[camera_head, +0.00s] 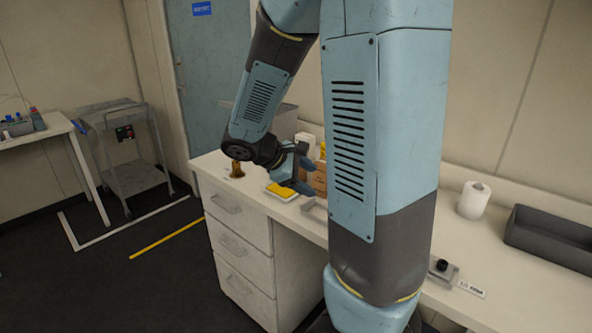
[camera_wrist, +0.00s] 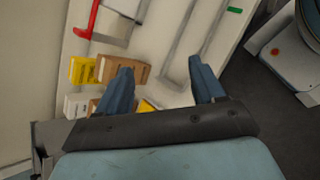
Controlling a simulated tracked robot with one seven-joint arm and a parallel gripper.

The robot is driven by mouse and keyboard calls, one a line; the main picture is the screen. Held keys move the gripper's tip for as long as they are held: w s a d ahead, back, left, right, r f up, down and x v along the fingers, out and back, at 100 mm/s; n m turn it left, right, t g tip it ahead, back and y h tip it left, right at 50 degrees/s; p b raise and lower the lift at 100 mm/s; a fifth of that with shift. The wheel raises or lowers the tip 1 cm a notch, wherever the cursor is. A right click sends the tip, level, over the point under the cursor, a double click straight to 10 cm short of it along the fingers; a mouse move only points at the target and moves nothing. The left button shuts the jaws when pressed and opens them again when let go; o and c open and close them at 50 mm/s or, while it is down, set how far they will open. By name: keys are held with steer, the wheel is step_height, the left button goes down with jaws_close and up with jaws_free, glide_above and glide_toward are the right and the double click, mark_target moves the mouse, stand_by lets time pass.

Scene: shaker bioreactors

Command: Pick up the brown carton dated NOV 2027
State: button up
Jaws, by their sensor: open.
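A brown carton (camera_wrist: 124,70) with small dark print stands beside a yellow carton in the wrist view. A second brown carton (camera_wrist: 93,105) is partly hidden behind my left finger, next to a white carton (camera_wrist: 75,105). The print is too small to read, so I cannot tell which is dated NOV 2027. In the head view brown cartons (camera_head: 317,180) show on the bench, partly behind my arm. My gripper (camera_wrist: 163,82) is open and empty, its fingers apart. In the head view my gripper (camera_head: 302,172) is just left of the cartons.
A yellow carton (camera_wrist: 83,70) stands at the left in the wrist view. In the head view a yellow-topped item (camera_head: 281,190) lies at the bench front, with a brown bottle (camera_head: 237,169) to its left. A white roll (camera_head: 473,200) and dark tray (camera_head: 552,236) stand right.

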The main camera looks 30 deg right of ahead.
steer(key=w+f+n+t+h, duration=0.2)
steer(key=w+n, duration=0.2)
steer(key=w, duration=0.1)
steer(key=w+a+f+n+t+h, duration=0.1)
steer(key=w+f+n+t+h, duration=0.1)
steer(key=w+f+n+t, duration=0.1)
steer(key=w+a+f+n+t+h, duration=0.1)
steer(key=w+f+n+t+h, duration=0.1)
steer(key=w+n, duration=0.4)
steer(key=shift+w+f+h, duration=0.15)
steer(key=shift+w+h, duration=0.35)
steer(key=shift+w, duration=0.2)
steer(key=shift+w+d+t, duration=0.1)
steer(key=shift+w+t, duration=0.1)
steer(key=shift+t, duration=0.1)
steer(key=x, duration=0.7)
steer(key=shift+w+d+f, duration=0.1)
steer(key=shift+w+d, duration=0.1)
steer(key=shift+d, duration=0.2)
steer(key=shift+x, duration=2.7)
steer(key=shift+w+f, duration=0.15)
steer(key=shift+w, duration=0.05)
steer(key=c, duration=0.8)
